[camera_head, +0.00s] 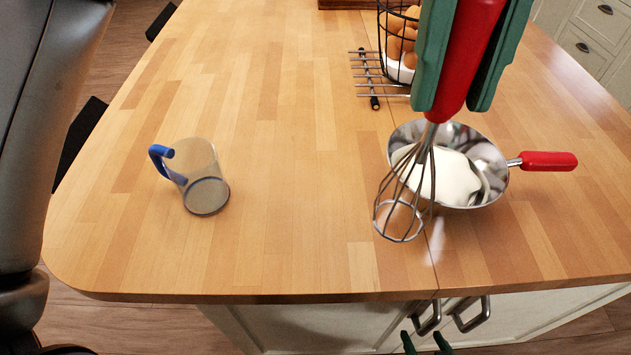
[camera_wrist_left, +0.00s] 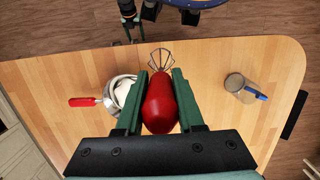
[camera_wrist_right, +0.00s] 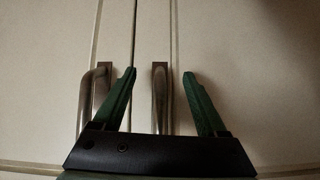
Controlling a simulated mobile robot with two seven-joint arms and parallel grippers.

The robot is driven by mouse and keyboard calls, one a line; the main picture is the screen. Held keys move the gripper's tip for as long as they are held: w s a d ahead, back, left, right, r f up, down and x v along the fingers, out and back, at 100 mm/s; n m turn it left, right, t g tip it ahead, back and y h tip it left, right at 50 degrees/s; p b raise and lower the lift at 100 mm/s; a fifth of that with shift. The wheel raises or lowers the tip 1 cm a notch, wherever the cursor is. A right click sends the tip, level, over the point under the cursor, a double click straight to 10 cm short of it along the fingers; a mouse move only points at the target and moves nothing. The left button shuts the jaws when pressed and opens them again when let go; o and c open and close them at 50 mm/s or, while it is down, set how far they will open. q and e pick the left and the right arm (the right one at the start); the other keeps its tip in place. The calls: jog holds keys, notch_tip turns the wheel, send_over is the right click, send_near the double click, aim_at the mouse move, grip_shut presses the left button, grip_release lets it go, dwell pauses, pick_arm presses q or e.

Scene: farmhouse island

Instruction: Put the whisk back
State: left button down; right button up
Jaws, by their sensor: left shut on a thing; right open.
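The whisk (camera_head: 428,172) has a red handle and a wire head that hangs down. In the head view its wires appear in front of the left part of the metal pan; I cannot tell whether they touch it. My left gripper (camera_head: 462,60) is shut on the red handle, which also shows between its green fingers in the left wrist view (camera_wrist_left: 160,104). My right gripper (camera_wrist_right: 160,75) is open and empty, in front of the cabinet doors below the counter. Its green fingertips show at the bottom of the head view (camera_head: 425,342).
A metal pan (camera_head: 492,160) with a red handle holds something white. A clear cup (camera_head: 204,180) with a blue handle stands at the left. A wire basket of eggs (camera_head: 400,45) stands by a metal rack (camera_head: 366,80). The wooden counter's (camera_head: 290,180) middle is clear. Cabinet handles (camera_wrist_right: 160,95) are near my right gripper.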

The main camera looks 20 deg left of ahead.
pick_arm(q)
jog(key=shift+w, duration=0.35)
pick_arm(e)
jog(key=shift+w+a+f+b, duration=0.5)
jog(key=shift+f+b, duration=0.05)
jog(key=shift+b, duration=0.45)
pick_arm(q)
jog(key=w+a+f, duration=0.5)
jog(key=a+f, duration=0.8)
jog(key=shift+w, duration=0.15)
pick_arm(e)
jog(key=shift+f, duration=0.1)
jog(key=shift+s+a+f, duration=0.1)
jog(key=shift+s+f, duration=0.05)
